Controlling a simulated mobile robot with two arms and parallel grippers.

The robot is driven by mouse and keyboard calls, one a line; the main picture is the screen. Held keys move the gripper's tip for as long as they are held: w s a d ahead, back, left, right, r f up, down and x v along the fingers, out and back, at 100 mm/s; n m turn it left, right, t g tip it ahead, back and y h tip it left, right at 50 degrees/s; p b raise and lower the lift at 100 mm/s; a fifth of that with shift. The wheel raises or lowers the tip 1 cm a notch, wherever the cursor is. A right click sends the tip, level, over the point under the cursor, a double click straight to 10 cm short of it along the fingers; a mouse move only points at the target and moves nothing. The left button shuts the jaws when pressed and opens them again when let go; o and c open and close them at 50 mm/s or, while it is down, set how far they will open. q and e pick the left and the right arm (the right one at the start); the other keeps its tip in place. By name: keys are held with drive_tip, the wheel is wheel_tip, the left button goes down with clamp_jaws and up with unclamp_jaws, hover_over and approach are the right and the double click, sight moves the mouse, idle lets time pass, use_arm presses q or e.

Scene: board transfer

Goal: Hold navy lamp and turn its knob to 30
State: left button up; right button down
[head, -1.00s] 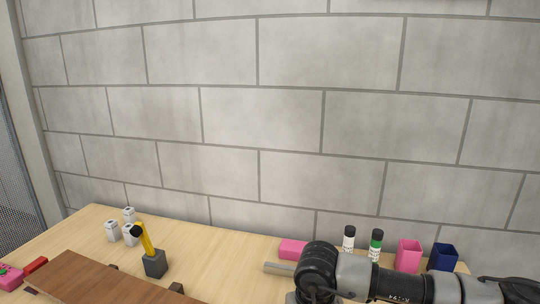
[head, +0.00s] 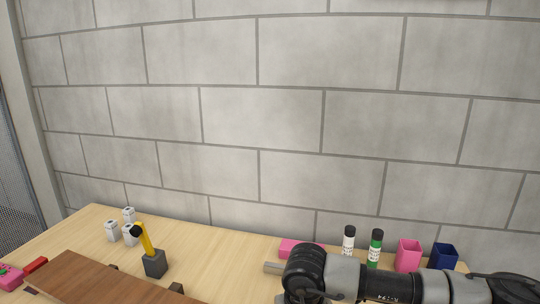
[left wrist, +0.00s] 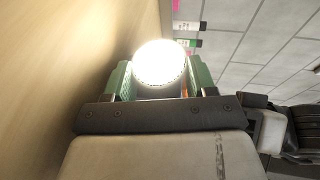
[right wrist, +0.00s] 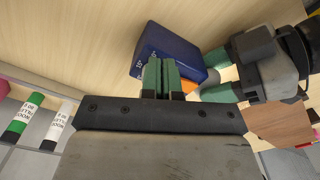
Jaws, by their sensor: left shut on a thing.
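The navy lamp shows as a dark blue body (right wrist: 176,48) with small pale scale marks in the right wrist view. Its lit, glaring white head (left wrist: 160,64) sits between the green fingers of my left gripper (left wrist: 158,76) in the left wrist view. My left gripper (right wrist: 215,74) also shows at the right in the right wrist view, shut on the lamp. My right gripper (right wrist: 161,72) has its green fingertips close together in front of the lamp body. The knob and its setting cannot be made out. The lamp is not visible in the head view.
A yellow-handled tool in a dark block (head: 154,263), white containers (head: 111,231) and a brown board (head: 100,280) are left.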

drive_tip(key=shift+s+a+f, duration=0.25)
drive_tip(key=shift+s+f, duration=0.25)
drive_tip(key=shift+f, duration=0.15)
drive_tip(key=shift+s+a+r, duration=0.1)
drive_tip(key=shift+s+a, duration=0.05)
drive_tip(key=shift+s, duration=0.05)
wheel_tip(320, 180, up, 6)
drive_tip(key=shift+w+d, duration=0.25)
drive_tip(key=shift+r, duration=0.1)
